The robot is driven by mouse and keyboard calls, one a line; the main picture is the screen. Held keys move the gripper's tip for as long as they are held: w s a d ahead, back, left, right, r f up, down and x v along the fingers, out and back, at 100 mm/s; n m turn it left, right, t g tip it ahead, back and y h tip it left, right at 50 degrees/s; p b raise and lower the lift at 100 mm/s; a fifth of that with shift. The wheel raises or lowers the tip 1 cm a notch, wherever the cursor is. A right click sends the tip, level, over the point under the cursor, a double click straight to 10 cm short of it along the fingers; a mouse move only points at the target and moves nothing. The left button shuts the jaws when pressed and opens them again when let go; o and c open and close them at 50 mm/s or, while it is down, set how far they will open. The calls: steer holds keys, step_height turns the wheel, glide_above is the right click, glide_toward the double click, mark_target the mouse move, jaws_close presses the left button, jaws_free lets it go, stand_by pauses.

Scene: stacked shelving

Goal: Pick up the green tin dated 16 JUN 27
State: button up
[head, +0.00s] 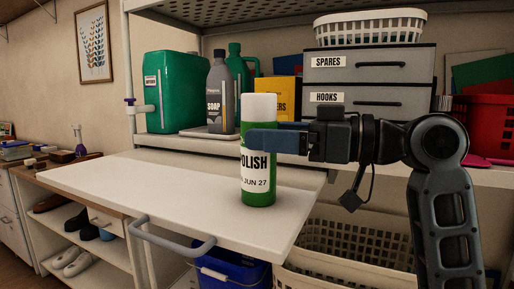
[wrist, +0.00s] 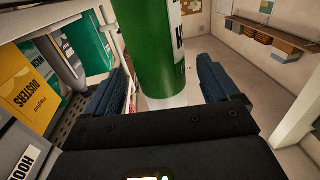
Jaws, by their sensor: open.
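A green tin with a white cap (head: 258,185) stands upright on the white pull-out shelf board (head: 165,195). Its white label shows "OLISH" and "JUN 27"; the day number is turned out of sight. My gripper (head: 268,138) reaches in from the right at the tin's upper half, one blue finger crossing in front of it. In the wrist view the green tin (wrist: 145,45) stands between the two spread blue fingers of my gripper (wrist: 160,88), with a visible gap on each side. The gripper is open, and I see no grip on the tin.
Behind stand a green canister (head: 172,92), a grey soap bottle (head: 221,95), a yellow dusters box (head: 287,95) and grey drawers (head: 368,65). A cream basket (head: 350,255) and a blue bin (head: 232,270) sit below. The board's left part is clear.

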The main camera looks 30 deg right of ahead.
steer(key=x, duration=0.4)
steer(key=shift+a+f, duration=0.1)
steer(key=shift+f, duration=0.05)
steer(key=c, duration=1.2)
steer(key=shift+c, duration=0.3)
